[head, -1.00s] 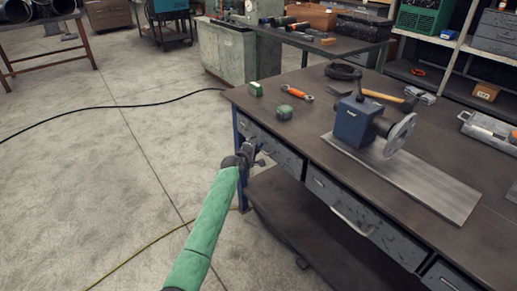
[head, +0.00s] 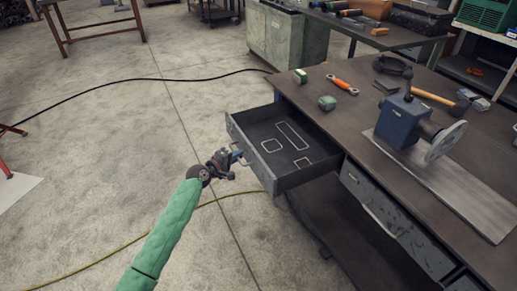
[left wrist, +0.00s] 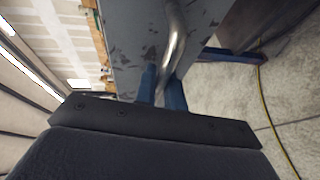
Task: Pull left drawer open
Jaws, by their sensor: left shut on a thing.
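The left drawer (head: 259,158) of the workbench is pulled well out, and its dark inside shows with pale outlines on the floor. Its metal handle (head: 240,157) is on the front face. My left gripper (head: 232,158) is at that handle and shut on it. In the left wrist view the blue fingers (left wrist: 162,88) close around the curved metal handle (left wrist: 175,40), with the chipped grey drawer front behind. My right gripper is in neither view.
The bench top (head: 330,115) carries a blue flanged pipe fixture (head: 405,120) on a metal plate, a hammer, an orange-handled tool (head: 342,86) and small green blocks. A second, shut drawer (head: 395,215) is to the right. Open concrete floor lies left, crossed by cables.

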